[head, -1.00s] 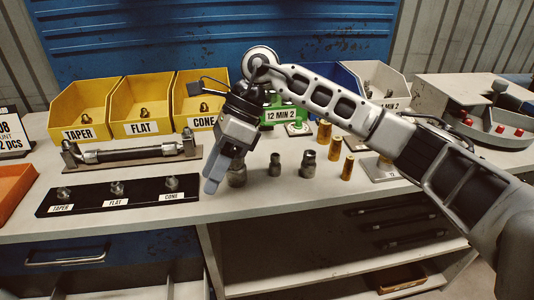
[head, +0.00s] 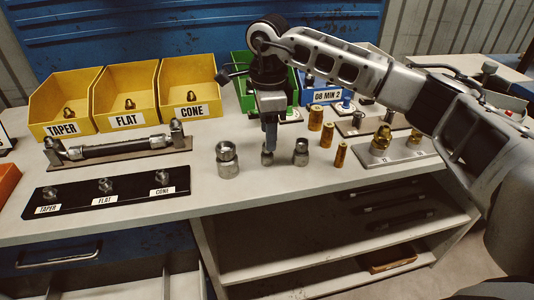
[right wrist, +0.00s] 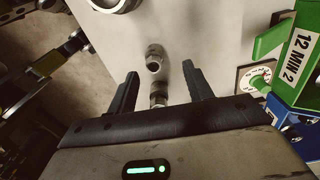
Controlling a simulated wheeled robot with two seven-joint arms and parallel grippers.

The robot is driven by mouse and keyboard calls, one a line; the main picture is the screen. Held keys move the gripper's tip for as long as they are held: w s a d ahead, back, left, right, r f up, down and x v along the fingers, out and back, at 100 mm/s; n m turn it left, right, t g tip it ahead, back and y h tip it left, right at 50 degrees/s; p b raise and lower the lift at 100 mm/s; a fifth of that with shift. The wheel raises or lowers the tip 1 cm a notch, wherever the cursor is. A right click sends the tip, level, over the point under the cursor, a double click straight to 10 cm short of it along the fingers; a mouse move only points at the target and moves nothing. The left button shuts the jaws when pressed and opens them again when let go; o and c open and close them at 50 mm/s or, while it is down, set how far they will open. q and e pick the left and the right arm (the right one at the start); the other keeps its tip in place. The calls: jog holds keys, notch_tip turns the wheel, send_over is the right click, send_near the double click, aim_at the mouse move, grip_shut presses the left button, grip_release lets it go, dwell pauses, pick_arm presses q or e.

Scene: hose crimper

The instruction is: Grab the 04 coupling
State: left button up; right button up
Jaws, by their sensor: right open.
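Three steel couplings stand upright in a row on the bench: a large left one (head: 227,160), a small middle one (head: 267,158) and a medium right one (head: 300,153). No size marks are readable, so I cannot tell which is the 04. My right gripper (head: 270,147) points down at the middle coupling, its fingers hiding part of it. In the right wrist view my right gripper (right wrist: 159,72) is open, with a steel coupling (right wrist: 153,60) showing between the fingertips and no visible grip. Another steel piece (right wrist: 158,96) shows lower between the fingers. My left gripper is out of view.
Several brass fittings (head: 315,119) stand close to the right. A black labelled rack (head: 105,190) and a hose assembly (head: 115,150) lie left. Yellow bins (head: 125,100), a green bin (right wrist: 275,38) and a blue bin (head: 320,95) stand behind. The bench front edge is near.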

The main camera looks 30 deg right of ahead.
aim_at(267, 154)
jog(key=shift+s+a+f+p, duration=0.15)
jog(key=shift+f+p, duration=0.15)
jog(key=shift+f, duration=1.05)
jog(key=shift+s+a+f+p, duration=0.15)
jog(key=shift+f+p, duration=0.1)
jog(key=shift+f, duration=1.1)
jog(key=c, duration=1.1)
